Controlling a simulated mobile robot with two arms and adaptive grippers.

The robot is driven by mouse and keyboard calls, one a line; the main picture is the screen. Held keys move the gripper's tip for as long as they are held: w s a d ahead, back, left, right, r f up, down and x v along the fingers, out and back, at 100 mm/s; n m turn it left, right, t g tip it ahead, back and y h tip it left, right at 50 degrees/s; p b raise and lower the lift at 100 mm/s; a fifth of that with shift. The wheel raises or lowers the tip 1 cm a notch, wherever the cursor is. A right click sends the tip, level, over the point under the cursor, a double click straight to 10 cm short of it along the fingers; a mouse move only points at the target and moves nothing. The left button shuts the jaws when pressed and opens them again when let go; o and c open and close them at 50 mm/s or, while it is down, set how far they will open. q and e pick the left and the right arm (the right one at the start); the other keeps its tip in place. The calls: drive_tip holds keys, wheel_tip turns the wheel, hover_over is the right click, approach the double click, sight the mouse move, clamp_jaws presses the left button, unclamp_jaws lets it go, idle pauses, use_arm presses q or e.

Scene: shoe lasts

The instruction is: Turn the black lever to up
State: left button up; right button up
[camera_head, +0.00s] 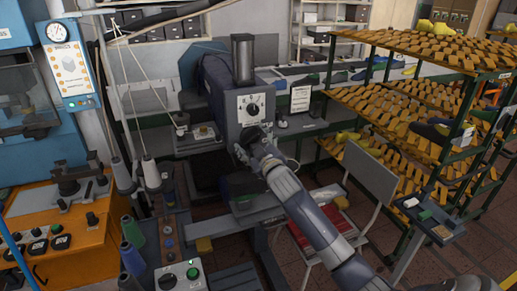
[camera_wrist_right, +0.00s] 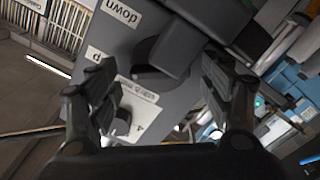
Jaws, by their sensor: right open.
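The black lever (camera_wrist_right: 168,52) is in the right wrist view, mounted on the grey face of a machine (camera_wrist_right: 120,38). In the head view my right gripper (camera_head: 252,143) is at the machine's front (camera_head: 229,112) and hides most of the lever. My left gripper is not in view.
A white panel with a black dial (camera_head: 251,108) is just above the gripper. A grey chair (camera_head: 370,172) and racks of shoe lasts (camera_head: 400,100) stand to the right. An orange bench (camera_head: 60,215) and thread cones (camera_head: 132,232) are to the left.

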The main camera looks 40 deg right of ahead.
drive_tip(key=v, duration=1.1)
drive_tip(key=shift+s, duration=0.3)
drive_tip(key=shift+f, duration=0.15)
